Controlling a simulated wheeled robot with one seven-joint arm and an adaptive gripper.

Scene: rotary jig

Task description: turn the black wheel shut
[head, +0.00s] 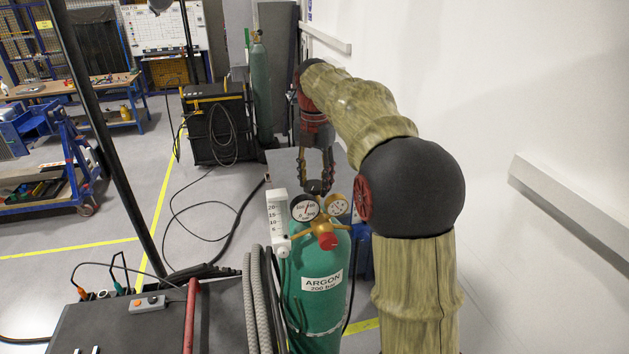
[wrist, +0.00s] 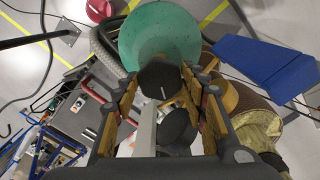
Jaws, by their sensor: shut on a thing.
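The black wheel (head: 318,187) sits on top of the green argon cylinder (head: 322,270), behind two round gauges. My gripper (head: 317,179) reaches down to it from above, one finger on each side. In the wrist view, the wheel (wrist: 158,80) shows a pale line on its top and lies between the fingers of my gripper (wrist: 160,85). The gripper is shut on the wheel. The cylinder's green shoulder (wrist: 140,32) shows below the wheel there. The exact finger contact is hard to see.
A brass regulator with a red knob (head: 327,241) and a flow tube (head: 277,222) stand close in front of the wheel. Grey hoses (head: 255,300) run beside the cylinder. A white wall (head: 540,90) is on the right. A dark machine (head: 120,325) stands at the front left.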

